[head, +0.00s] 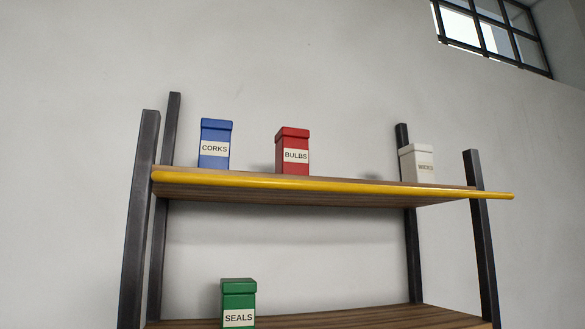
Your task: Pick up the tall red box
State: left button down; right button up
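The tall red box (293,140) stands upright on the upper shelf, left of the shelf's middle. It has a lid and a white label that reads BULBS. Nothing stands in front of it except the low yellow front edge of the shelf. Neither of my grippers shows in the head view.
A blue CORKS box (215,132) stands left of the red box, and a white box (417,153) stands at the right. A green SEALS box (238,291) is on the lower shelf (385,317). A yellow bar (350,187) edges the upper shelf; dark posts (138,220) flank it.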

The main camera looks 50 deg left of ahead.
aim_at(291, 149)
jog(key=u, duration=1.5)
jog(key=l+u, duration=0.2)
jog(key=u, duration=0.25)
jog(key=k+l+u, duration=0.1)
jog(key=u, duration=0.3)
jog(key=l, duration=0.1)
